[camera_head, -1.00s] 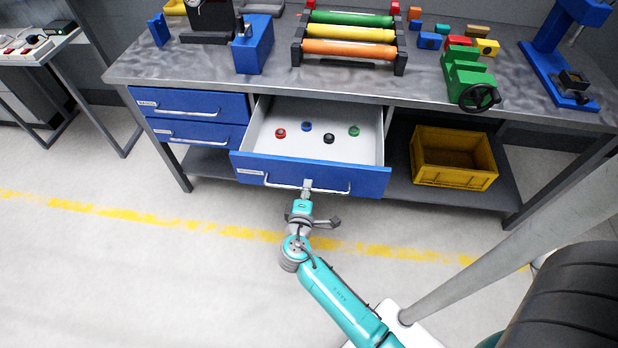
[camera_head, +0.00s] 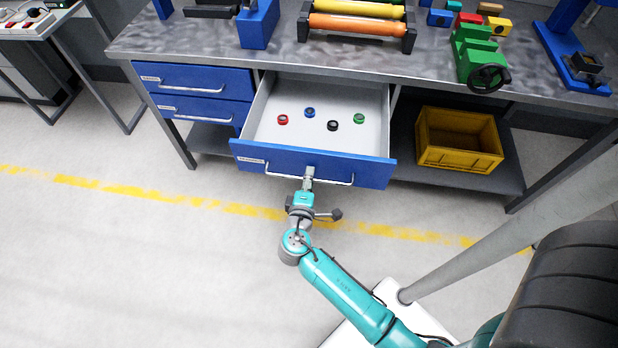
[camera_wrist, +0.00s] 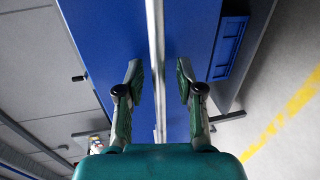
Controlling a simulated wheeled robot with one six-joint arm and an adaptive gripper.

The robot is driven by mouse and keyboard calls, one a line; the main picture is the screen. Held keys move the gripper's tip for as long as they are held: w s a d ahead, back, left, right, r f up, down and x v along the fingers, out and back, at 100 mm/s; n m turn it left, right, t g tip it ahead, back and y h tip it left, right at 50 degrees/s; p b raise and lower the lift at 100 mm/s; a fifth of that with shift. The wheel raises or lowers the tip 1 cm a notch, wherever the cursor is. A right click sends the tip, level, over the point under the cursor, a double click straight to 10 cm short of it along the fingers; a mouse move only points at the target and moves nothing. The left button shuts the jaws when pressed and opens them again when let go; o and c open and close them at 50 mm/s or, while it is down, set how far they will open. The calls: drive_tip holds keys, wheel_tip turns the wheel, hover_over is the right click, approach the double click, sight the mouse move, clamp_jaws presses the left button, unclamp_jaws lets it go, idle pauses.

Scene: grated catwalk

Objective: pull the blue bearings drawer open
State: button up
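The blue drawer (camera_head: 225,152) under the bench is pulled out, its label too small to read. Its pale tray (camera_head: 285,98) shows several small coloured rings. A pale bar handle (camera_head: 340,181) runs along its front. My gripper (camera_head: 309,178) is at the middle of this handle. In the wrist view the handle bar (camera_wrist: 156,60) runs between the two fingers of my gripper (camera_wrist: 160,80). The fingers stand apart, with a gap on the right of the bar and the left finger close to it. Contact is hard to tell.
Two shut blue drawers (camera_head: 205,80) are at the left. A yellow crate (camera_head: 460,160) stands on the lower shelf (camera_head: 398,190) at the right. The bench top (camera_head: 200,40) holds a green vise (camera_head: 478,58) and rollers (camera_head: 358,24). The floor in front is clear.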

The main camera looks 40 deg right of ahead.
drive_tip(key=v, duration=1.2)
idle(0.6)
drive_tip(key=s+a+f+y, duration=0.1)
drive_tip(key=s+f+y, duration=0.2)
drive_tip(key=s+y, duration=0.3)
drive_tip(key=s+a+f+y, duration=0.1)
drive_tip(key=s+f+y, duration=0.25)
drive_tip(key=s, duration=0.55)
drive_tip(key=s+a+r+m+t+y, duration=0.1)
drive_tip(key=s+a+r+m+t, duration=0.1)
drive_tip(key=s+r, duration=0.3)
drive_tip(key=s+a+r+m+t+y, duration=0.1)
drive_tip(key=s+r+m, duration=0.4)
drive_tip(key=r, duration=0.8)
drive_tip(key=shift+a+r+m+t+y, duration=0.3)
drive_tip(key=shift+a+t+y, duration=0.15)
drive_tip(key=shift+t, duration=0.65)
